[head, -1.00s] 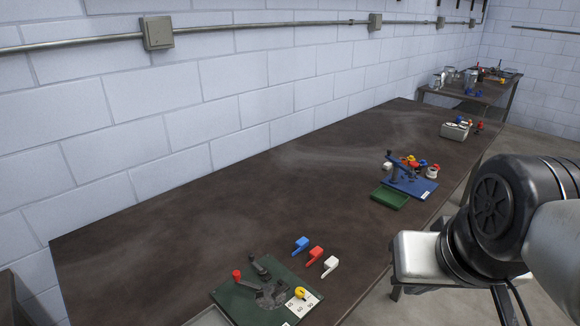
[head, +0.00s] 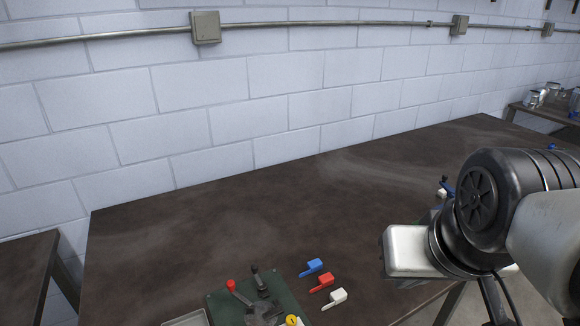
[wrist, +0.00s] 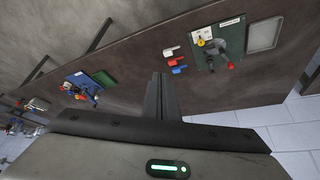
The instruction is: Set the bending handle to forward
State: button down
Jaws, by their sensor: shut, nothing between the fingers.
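The bending tool stands on a dark green plate (head: 296,297) at the bottom of the head view, partly cut off by the frame edge. Its bending handle (head: 232,286) has a red knob and a dark lever. A dark post and a yellow knob (head: 291,320) show beside it. In the wrist view the green plate (wrist: 236,50) is at upper right, with the handle's red knob (wrist: 231,66) at its lower edge. My gripper (wrist: 158,78) is shut and empty, in the air well apart from the tool. Its fingertips are not clear in the head view.
Blue (head: 312,266), red (head: 322,282) and white (head: 336,298) loose pieces lie right of the plate. A grey tray (head: 188,319) is at its left. A blue fixture (wrist: 80,83) stands farther along the table. The table's rear area is clear up to the block wall.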

jog(key=shift+w, duration=0.1)
dwell(0.3)
jog(key=w+a+f+n+g+y+b, duration=0.3)
jog(key=w+a+f+n+b, duration=0.2)
jog(key=w+a+f, duration=0.6)
jog(key=w+a+f+n+g+y+b, duration=0.3)
jog(key=w+a+f+b, duration=0.6)
jog(key=w, duration=0.8)
notch_tip(320, 180, down, 3)
jog(key=a+n+y, duration=0.1)
jog(key=a+n, duration=0.1)
jog(key=shift+a+f+n+g, duration=0.2)
jog(key=shift+a+n+g, duration=0.1)
jog(key=shift+a, duration=0.05)
jog(key=shift+f, duration=0.1)
